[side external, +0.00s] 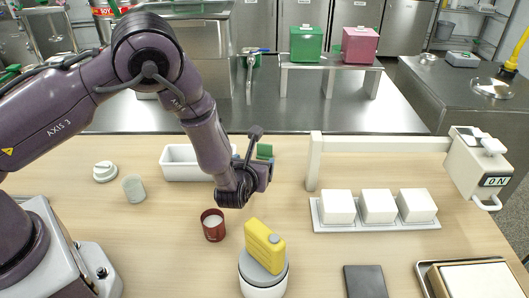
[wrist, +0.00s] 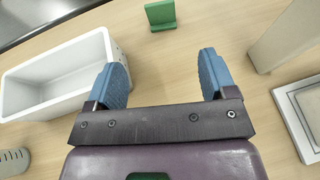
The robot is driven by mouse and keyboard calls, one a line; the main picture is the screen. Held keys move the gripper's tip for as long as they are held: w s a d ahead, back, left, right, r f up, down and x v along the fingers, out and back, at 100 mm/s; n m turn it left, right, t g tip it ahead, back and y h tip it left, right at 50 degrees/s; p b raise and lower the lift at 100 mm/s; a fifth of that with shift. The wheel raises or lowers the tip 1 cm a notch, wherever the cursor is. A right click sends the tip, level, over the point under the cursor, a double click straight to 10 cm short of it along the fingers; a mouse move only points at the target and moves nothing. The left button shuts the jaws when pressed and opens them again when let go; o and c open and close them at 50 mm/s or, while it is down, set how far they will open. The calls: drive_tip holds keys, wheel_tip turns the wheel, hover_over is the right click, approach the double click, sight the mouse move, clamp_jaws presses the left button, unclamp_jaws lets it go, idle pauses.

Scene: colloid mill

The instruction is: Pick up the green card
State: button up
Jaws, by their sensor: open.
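The green card (wrist: 161,14) stands upright on a small green foot on the wooden table, at the top of the wrist view. It also shows in the side external view (side external: 265,151), just behind my gripper. My gripper (wrist: 164,72) is open, with its two blue fingers spread apart and nothing between them. In the wrist view the card is beyond the fingertips, between their lines and apart from them. In the side external view my gripper (side external: 262,166) is partly hidden by my own wrist.
A white open bin (wrist: 60,75) is close to the left finger. A cream post (side external: 314,162) and a tray with white blocks (side external: 375,227) are at right.

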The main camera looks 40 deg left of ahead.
sight(264, 151)
drive_tip(key=x, duration=1.3)
drive_tip(key=shift+d+f, duration=0.1)
drive_tip(key=c, duration=1)
